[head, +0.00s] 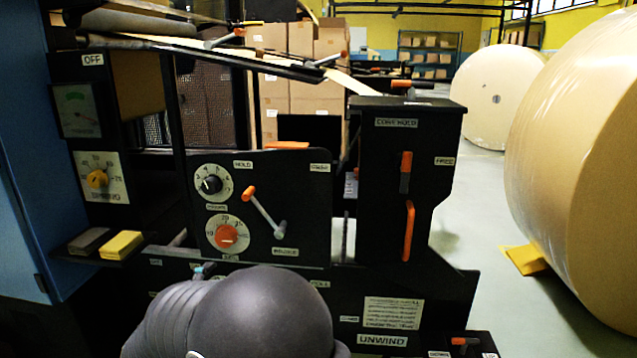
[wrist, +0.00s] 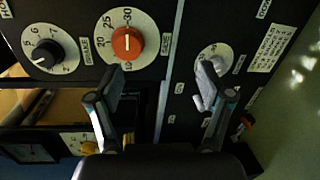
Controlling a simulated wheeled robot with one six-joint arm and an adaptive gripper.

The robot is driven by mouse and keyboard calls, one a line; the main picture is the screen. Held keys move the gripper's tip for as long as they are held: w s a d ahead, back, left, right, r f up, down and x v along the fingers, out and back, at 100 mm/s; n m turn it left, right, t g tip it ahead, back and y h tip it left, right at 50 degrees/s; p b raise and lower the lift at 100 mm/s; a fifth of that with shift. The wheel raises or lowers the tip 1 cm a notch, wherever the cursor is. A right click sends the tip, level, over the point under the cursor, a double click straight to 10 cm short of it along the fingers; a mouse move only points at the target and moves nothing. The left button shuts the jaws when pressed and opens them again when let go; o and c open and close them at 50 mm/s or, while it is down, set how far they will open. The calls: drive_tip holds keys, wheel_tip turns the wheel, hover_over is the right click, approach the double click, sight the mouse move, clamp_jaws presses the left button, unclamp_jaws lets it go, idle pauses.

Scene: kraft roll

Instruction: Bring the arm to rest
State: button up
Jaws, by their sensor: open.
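My gripper (wrist: 168,88) is open in the wrist view, its two fingers apart and nothing held between them. It is in front of the black machine panel (head: 300,225). The orange dial (wrist: 127,42) and the black dial (wrist: 46,53) lie beyond the left finger. A grey handle on a round pale plate (wrist: 215,58) shows close to the right finger; whether they touch, I cannot tell. In the head view my dark arm covers the panel's lower middle, and I cannot make out the fingers there.
The panel has an orange-tipped lever (head: 264,212). A black cabinet (head: 385,225) with orange handles stands right of it. A yellow block (head: 119,245) and a dark block (head: 89,241) sit on a ledge at left. A large paper roll (head: 580,150) stands at right, with open floor (head: 480,220) before it.

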drive_tip(key=s+d+f+g+h, duration=0.2)
drive_tip(key=s+d+f+g, duration=0.1)
drive_tip(key=d+f, duration=0.2)
drive_tip(key=s+d+r+m+g+p, duration=0.1)
drive_tip(key=s+d+m+g, duration=0.3)
drive_tip(key=d, duration=0.5)
drive_tip(key=s+d+r+m+g+p, duration=0.1)
drive_tip(key=s+d+m+g+p, duration=0.1)
drive_tip(key=s+d+g, duration=0.5)
drive_tip(key=s+d+r+m+t+y+p, duration=0.1)
drive_tip(key=s+d+r+m+p, duration=0.3)
drive_tip(key=d+r, duration=0.5)
drive_tip(key=s+d+r+m+t+y+p, duration=0.2)
drive_tip(key=s+d+r+m+y+p, duration=0.1)
drive_tip(key=s+d+r+m, duration=0.5)
drive_tip(key=s+d+r, duration=0.2)
drive_tip(key=d, duration=0.2)
drive_tip(key=shift+y+p, duration=0.3)
drive_tip(key=shift+p, duration=0.05)
